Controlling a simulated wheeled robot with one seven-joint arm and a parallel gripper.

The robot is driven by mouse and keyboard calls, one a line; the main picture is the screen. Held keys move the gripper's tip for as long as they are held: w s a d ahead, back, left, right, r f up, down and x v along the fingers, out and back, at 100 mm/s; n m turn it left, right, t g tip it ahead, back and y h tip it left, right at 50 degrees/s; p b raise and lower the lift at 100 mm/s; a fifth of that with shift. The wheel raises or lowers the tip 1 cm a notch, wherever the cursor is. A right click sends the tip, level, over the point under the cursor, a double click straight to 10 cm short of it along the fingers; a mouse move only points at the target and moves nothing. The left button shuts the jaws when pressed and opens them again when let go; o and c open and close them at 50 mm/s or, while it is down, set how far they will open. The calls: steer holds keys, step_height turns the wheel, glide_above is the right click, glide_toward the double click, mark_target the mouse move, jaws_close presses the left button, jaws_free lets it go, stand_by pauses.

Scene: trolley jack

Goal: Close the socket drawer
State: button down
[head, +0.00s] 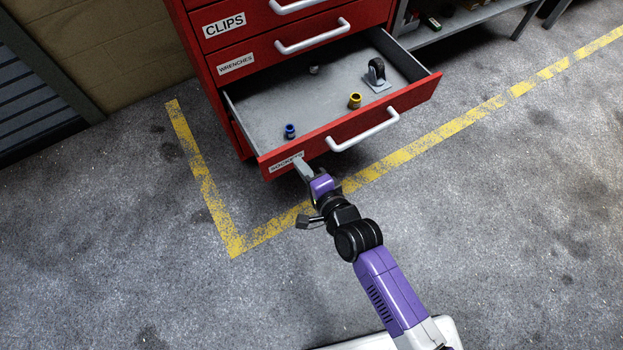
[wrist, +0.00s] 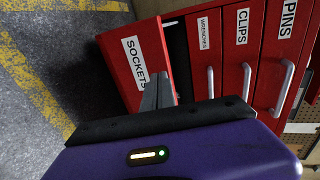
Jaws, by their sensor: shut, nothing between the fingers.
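The socket drawer (head: 350,128) is pulled well out of the red cabinet, with its label SOCKETS on the left of its front. Inside it lie a blue socket (head: 290,131), a yellow socket (head: 355,100), a small grey piece (head: 314,70) and a black caster on a plate (head: 376,75). My gripper (head: 301,168) is shut and empty at the drawer front, by the label and left of the handle (head: 363,130). In the wrist view my fingertips (wrist: 163,78) overlap the drawer front (wrist: 150,65) beside the label. I cannot tell whether they touch it.
The wrenches drawer (head: 290,45) and the clips drawer (head: 245,22) above are shut. A grey shelf bench (head: 465,20) stands at the back right. The floor around is clear, marked with a yellow line (head: 205,185).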

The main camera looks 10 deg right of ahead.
mark_target(289, 150)
steer(key=shift+w+a, duration=0.25)
steer(key=shift+w, duration=0.55)
steer(key=shift+w+a, duration=0.25)
steer(key=shift+w, duration=0.55)
